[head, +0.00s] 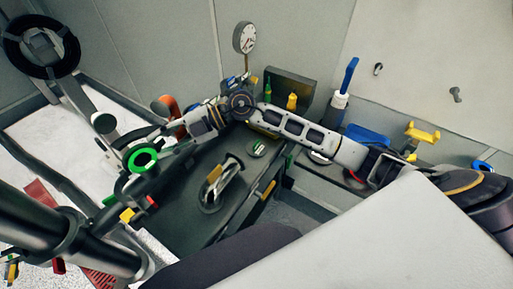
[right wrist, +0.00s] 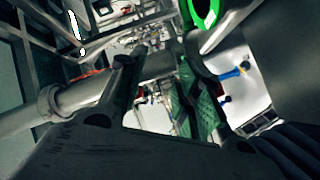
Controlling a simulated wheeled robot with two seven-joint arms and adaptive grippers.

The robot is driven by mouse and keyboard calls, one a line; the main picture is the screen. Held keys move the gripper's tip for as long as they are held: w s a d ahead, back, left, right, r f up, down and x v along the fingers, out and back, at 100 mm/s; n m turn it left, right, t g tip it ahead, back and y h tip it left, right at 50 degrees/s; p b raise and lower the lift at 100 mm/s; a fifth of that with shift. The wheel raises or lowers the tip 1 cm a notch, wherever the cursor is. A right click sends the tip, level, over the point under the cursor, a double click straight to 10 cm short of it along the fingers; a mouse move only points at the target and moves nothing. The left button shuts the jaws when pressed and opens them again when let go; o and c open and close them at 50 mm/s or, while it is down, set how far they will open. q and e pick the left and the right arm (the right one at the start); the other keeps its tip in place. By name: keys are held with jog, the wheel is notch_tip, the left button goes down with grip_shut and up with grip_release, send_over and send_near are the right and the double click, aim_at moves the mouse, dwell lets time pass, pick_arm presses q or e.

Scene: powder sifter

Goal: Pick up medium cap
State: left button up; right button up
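I cannot tell for certain which thing is the medium cap. A bright green ring (head: 144,160) sits on dark pipework at the left in the head view, and part of it shows at the top of the right wrist view (right wrist: 204,12). A shiny metal, rounded piece (head: 222,186) lies on the dark bench top. My right gripper (head: 164,133) is above the bench's left side, close to the green ring. Its fingers stand apart in the right wrist view (right wrist: 160,85), with nothing held between them. My left gripper cannot be made out.
The dark bench (head: 187,212) has a small round green-and-white item (head: 257,150) near its back. Yellow (head: 292,101) and green bottles stand behind it. A clock-like gauge (head: 245,37) is at the wall. Pipes and a black handwheel (head: 42,45) crowd the left.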

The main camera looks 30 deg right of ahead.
jog(key=w+d+f+g+h, duration=0.1)
jog(key=d+f+h, duration=0.3)
jog(key=d+f, duration=0.1)
jog(key=m+h, duration=0.4)
jog(key=h, duration=0.7)
send_over(257, 142)
notch_tip(257, 142, down, 4)
jog(key=r, duration=0.1)
jog(key=shift+f+g, duration=0.25)
jog(key=shift+g, duration=0.05)
jog(key=shift+a+f, duration=0.1)
jog(key=shift+f+p, duration=0.7)
jog(key=shift+f, duration=3.5)
